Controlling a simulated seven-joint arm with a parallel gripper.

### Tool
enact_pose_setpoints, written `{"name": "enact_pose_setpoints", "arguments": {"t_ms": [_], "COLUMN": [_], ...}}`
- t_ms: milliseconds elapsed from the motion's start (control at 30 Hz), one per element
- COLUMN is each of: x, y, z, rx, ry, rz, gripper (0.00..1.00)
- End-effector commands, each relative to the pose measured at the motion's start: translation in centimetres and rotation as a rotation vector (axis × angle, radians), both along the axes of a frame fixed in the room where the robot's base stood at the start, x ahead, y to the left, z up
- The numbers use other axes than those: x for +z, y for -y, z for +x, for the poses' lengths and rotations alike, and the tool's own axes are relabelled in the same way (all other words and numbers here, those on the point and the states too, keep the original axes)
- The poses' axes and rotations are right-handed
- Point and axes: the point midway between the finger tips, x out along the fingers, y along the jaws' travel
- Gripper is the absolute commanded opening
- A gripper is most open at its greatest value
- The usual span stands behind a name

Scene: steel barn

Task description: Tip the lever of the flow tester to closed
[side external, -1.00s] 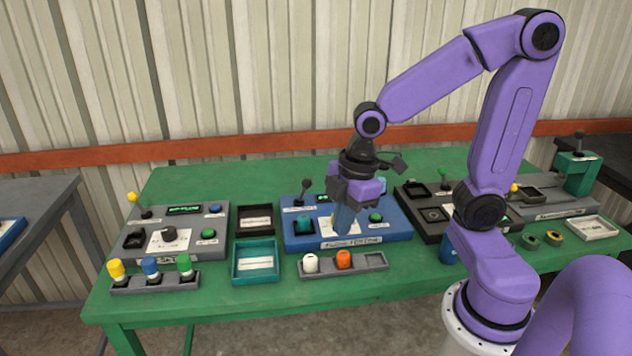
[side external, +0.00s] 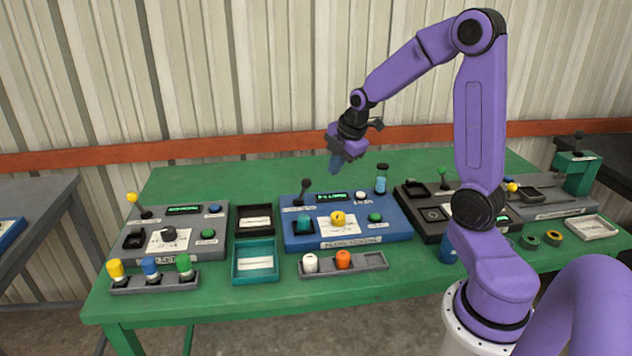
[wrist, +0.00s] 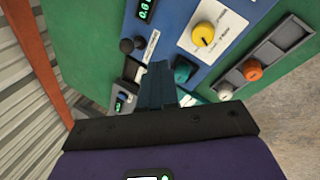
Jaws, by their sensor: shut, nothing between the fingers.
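The flow tester (side external: 345,242) is the blue box in the middle of the green table. Its lever (side external: 304,187) has a black knob and stands at the box's back left, leaning slightly right in the side view; I cannot read which label it points to. In the wrist view the black lever knob (wrist: 127,46) shows just beyond and left of my fingertips. My gripper (side external: 335,170) is shut and empty, in the air above the back of the box and right of the lever. The gripper's shut fingers also show in the wrist view (wrist: 158,75), apart from the knob.
The box also carries a yellow dial (side external: 338,218), a green button (side external: 375,217), a teal block (side external: 303,223) and a lit display (side external: 331,197). A grey tester (side external: 190,245) stands left, a dark one (side external: 435,228) right. A grey rack (side external: 365,262) lies in front.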

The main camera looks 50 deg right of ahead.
Motion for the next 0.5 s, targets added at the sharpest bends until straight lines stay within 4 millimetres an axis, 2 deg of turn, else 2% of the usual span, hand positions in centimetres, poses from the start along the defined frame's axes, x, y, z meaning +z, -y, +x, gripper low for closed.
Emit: {"name": "enact_pose_setpoints", "arguments": {"t_ms": [500], "x": [-7.3], "y": [0.4], "z": [2.7], "rx": [-0.001], "ry": [-0.006], "rz": [0.002], "gripper": [0.00]}}
